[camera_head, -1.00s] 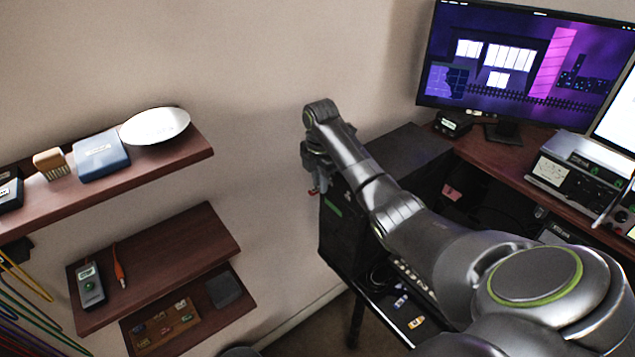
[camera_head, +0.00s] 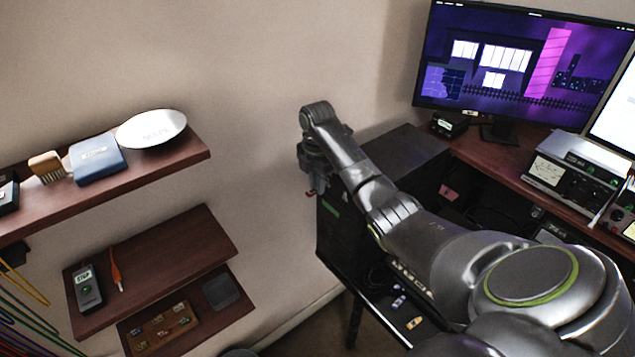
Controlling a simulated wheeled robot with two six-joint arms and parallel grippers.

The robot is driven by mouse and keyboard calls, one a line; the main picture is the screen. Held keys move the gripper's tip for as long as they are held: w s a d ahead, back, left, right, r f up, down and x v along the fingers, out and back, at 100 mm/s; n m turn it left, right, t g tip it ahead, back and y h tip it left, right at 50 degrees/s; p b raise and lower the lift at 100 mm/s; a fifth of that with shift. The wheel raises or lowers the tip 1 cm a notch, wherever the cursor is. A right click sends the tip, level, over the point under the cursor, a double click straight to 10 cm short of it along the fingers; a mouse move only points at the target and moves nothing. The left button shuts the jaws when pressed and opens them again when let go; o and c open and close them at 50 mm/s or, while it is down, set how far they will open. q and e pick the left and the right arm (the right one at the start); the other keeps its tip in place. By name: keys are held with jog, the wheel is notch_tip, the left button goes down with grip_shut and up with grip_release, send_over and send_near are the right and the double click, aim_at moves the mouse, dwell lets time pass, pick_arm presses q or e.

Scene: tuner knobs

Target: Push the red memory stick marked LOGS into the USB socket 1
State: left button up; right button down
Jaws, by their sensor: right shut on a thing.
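My right gripper (camera_head: 312,187) is at the left end of my arm, beside the upper front of the black computer case (camera_head: 342,236). It is shut on a small red thing (camera_head: 309,194), which looks like the red memory stick; its LOGS mark cannot be read. The stick shows just left of the case's front edge, and I cannot tell whether it touches the case. The USB sockets cannot be made out. My left gripper is not in view.
Small sticks (camera_head: 414,323) lie on the dark surface below the case. Wooden shelves (camera_head: 180,256) hold a meter, an orange probe and a rack at left. A monitor (camera_head: 520,70) and instruments (camera_head: 572,170) stand on the desk. Free air lies between shelves and case.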

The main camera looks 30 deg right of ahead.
jog(key=shift+d, duration=1.15)
dwell(0.4)
jog(key=c, duration=1.3)
grip_release()
jog(key=shift+d, duration=0.1)
